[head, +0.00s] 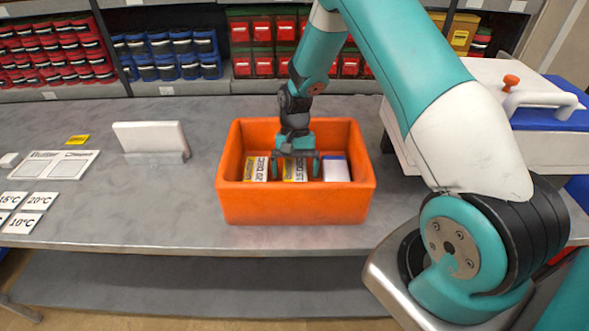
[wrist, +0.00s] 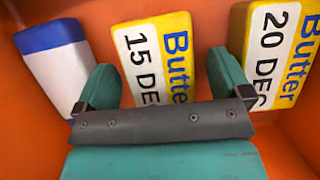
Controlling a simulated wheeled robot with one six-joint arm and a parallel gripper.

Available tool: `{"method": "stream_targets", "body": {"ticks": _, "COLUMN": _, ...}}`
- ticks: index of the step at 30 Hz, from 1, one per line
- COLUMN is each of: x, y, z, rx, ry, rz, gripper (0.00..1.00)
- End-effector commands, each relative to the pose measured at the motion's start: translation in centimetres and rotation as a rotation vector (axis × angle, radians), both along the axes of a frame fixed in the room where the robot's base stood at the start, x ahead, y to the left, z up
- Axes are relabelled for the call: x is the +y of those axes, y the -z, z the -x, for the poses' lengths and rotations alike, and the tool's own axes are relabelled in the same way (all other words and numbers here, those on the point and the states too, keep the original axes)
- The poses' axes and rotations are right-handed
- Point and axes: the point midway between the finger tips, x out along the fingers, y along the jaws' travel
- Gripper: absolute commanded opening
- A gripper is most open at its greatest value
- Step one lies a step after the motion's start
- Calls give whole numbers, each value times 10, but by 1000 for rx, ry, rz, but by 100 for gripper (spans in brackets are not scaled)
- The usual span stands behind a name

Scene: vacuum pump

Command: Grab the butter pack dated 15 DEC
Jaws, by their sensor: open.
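The butter pack dated 15 DEC (wrist: 157,58) is yellow and white and lies in the orange crate (head: 295,207). In the head view the same 15 DEC pack (head: 295,170) is in the middle, partly hidden by my gripper. My gripper (head: 297,163) is open inside the crate, pointing down. In the wrist view my gripper (wrist: 163,80) has one finger on each side of the 15 DEC pack; contact cannot be told. The butter pack dated 20 DEC (head: 256,169) is to its left in the head view; it also shows at the right in the wrist view (wrist: 274,50).
A white and blue pack (head: 336,170) lies in the crate right of the 15 DEC pack. A white cooler-like box (head: 490,90) stands to the right. A white sign (head: 150,136) and cards (head: 38,200) are left; bare table lies between.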

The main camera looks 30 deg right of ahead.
Motion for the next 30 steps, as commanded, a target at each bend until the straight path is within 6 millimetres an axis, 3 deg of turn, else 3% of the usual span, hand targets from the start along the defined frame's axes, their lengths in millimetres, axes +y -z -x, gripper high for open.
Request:
{"method": "stream_targets", "body": {"ticks": 19, "x": 0, "y": 6, "z": 1, "rx": -1, "ry": 0, "rz": 1, "gripper": 96}}
{"method": "stream_targets", "body": {"ticks": 27, "x": 0, "y": 6, "z": 1, "rx": -1, "ry": 0, "rz": 0, "gripper": 35}}
{"method": "stream_targets", "body": {"ticks": 30, "x": 1, "y": 6, "z": 1, "rx": -1, "ry": 0, "rz": 0, "gripper": 35}}
